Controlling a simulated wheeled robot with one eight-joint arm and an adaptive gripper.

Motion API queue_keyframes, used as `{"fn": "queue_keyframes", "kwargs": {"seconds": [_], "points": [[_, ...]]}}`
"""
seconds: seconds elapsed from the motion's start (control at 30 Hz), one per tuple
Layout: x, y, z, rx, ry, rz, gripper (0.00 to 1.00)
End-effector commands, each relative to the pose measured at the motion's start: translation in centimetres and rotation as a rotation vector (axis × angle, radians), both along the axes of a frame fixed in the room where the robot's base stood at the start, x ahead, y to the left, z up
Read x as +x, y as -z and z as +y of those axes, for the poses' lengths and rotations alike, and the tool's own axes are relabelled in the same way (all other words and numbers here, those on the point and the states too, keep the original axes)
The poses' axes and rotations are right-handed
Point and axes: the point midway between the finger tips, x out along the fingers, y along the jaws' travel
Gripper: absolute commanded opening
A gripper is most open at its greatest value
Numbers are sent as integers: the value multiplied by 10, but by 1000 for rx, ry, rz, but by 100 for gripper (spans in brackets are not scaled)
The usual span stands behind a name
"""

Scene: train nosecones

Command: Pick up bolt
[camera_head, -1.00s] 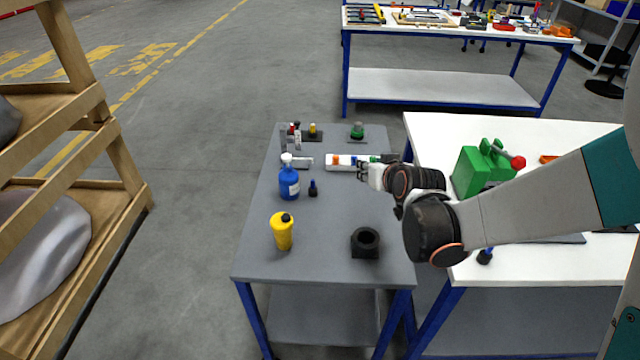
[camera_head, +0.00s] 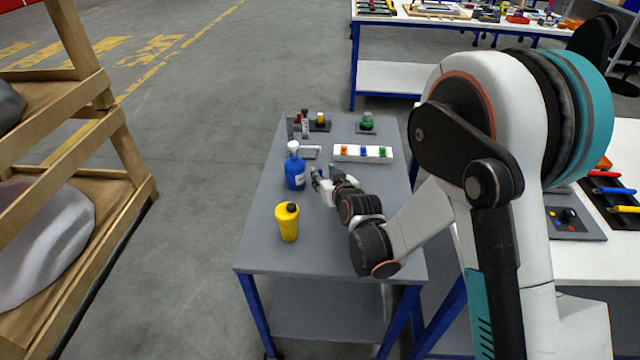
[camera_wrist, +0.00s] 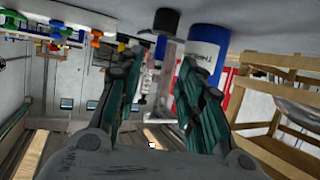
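A small upright piece with a black end (camera_wrist: 165,21), likely the bolt, stands on the grey table in the wrist view, beside the blue bottle (camera_wrist: 207,46). It shows in the gap between my fingers, beyond their tips; I see no contact. In the head view it is hard to pick out from my fingers. My gripper (camera_head: 316,181) is low over the table, just right of the blue bottle (camera_head: 295,174). Its fingers (camera_wrist: 158,68) are apart in the wrist view, so it is open.
A yellow bottle (camera_head: 287,222) stands in front of my gripper. A white block with coloured pieces (camera_head: 362,154) lies behind it, with a green-topped piece (camera_head: 367,121) farther back. A white table (camera_head: 600,268) stands at right. The grey table's front (camera_head: 300,262) is clear.

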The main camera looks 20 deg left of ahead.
Motion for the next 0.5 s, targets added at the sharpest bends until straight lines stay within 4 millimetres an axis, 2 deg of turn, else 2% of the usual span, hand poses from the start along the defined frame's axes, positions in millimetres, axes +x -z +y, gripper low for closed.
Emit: {"fn": "queue_keyframes", "kwargs": {"seconds": [0.27,0.5], "points": [[12,7,8,1,0,1,35],[36,24,23,0,0,0,35]]}}
